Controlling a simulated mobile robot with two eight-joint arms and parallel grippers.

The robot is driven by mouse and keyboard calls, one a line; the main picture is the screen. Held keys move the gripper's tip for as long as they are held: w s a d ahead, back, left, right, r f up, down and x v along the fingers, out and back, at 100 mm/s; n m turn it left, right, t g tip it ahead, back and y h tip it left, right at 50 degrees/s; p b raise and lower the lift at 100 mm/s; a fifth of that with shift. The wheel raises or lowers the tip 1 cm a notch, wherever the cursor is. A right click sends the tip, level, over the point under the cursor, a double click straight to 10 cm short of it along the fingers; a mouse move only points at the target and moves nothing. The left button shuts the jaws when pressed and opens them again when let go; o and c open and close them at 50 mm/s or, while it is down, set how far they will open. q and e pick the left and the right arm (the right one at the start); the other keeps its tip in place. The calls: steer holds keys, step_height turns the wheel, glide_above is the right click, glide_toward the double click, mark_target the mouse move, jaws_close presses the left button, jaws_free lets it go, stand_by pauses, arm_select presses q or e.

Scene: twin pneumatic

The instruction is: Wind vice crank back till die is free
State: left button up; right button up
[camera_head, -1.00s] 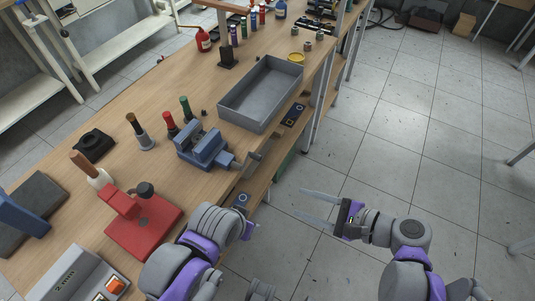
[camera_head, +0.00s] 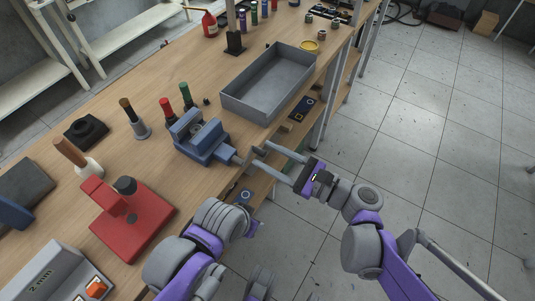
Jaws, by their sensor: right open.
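The blue vice (camera_head: 203,142) stands at the bench's right edge with its screw end toward the floor side. A small grey piece, likely the die (camera_head: 196,128), shows between its jaws; its grip there is too small to judge. The vice crank (camera_head: 244,158) sticks out past the bench edge and is partly covered by my fingers. My right gripper (camera_head: 252,156) is open, its two long fingers reaching left to the crank, one on either side as it appears. Contact cannot be told. My left arm (camera_head: 218,220) is folded at the bottom; its gripper is not clearly visible.
A grey open tray (camera_head: 268,84) stands just behind the vice. Green (camera_head: 186,96) and red (camera_head: 168,108) handled tools stand left of it. A red press-like device (camera_head: 132,215) is nearer me. A lower shelf (camera_head: 285,140) runs under the bench edge. The floor to the right is clear.

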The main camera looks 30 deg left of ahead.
steer(key=shift+a, duration=0.45)
steer(key=shift+c, duration=0.3)
jaws_close()
steer(key=n, duration=0.1)
steer(key=s+r+n+p, duration=0.1)
steer(key=n, duration=0.1)
steer(key=shift+n, duration=0.3)
steer(key=shift+s+a+r+n+p, duration=0.1)
steer(key=shift+s+n+p, duration=0.45)
steer(key=shift+n, duration=1.4)
steer(key=shift+s+r+n+p, duration=0.15)
steer(key=shift+s+n, duration=0.65)
steer(key=shift+n, duration=1.2)
steer(key=shift+s+a+f+n+p, duration=0.1)
steer(key=shift+s+n+p, duration=0.5)
steer(key=shift+n, duration=1.35)
steer(key=shift+s, duration=0.15)
